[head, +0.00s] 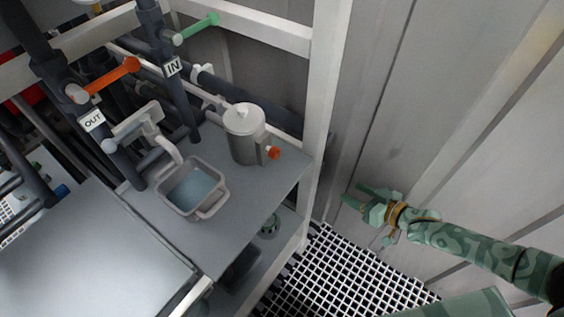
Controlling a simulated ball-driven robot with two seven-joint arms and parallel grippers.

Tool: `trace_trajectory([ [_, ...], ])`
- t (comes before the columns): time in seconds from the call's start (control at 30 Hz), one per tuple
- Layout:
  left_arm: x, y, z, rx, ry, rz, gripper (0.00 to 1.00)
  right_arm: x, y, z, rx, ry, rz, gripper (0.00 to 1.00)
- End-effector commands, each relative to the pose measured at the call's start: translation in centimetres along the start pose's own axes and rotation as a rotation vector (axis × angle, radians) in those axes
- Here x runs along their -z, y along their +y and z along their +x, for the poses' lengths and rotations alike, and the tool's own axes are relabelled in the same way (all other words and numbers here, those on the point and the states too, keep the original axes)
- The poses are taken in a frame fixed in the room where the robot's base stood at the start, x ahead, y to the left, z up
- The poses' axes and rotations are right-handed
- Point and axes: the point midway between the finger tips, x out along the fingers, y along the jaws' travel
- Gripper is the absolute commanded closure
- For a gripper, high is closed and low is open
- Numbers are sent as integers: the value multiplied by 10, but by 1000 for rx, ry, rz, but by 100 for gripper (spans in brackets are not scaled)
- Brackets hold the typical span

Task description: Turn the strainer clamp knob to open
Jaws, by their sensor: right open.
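The strainer (245,136) is a grey cylinder with a white lid knob. It stands upright at the back of the grey shelf. A small orange-red knob (273,153), likely its clamp knob, sticks out from its right side. My right gripper (352,196) is open and empty, with its fingers pointing left. It is to the right of the strainer, beyond the white frame post, and touches nothing there. My left gripper is not in view.
A grey basin (192,188) with bluish water sits left of the strainer under a spout. A white upright post (326,100) stands between the shelf and my right gripper. Pipes carry an orange handle (112,78) and a green handle (198,29). Below right is grating (335,275).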

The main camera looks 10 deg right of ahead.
Motion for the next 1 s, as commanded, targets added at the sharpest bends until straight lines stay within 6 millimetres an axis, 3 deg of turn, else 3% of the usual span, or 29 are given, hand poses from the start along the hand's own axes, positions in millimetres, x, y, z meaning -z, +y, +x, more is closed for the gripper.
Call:
trace_trajectory([
  [0.1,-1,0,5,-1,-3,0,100,47,-72,-13,249,132,377,48],
  [0.17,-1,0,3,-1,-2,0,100,68,-95,-18,335,184,560,48],
  [0.3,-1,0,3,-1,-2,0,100,84,-97,-20,386,223,732,48],
  [0.47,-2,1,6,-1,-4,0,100,89,-102,-4,389,222,746,48],
  [0.8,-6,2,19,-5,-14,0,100,114,-124,73,388,221,742,48],
  [1.0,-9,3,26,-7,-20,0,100,128,-134,109,386,220,741,48],
])
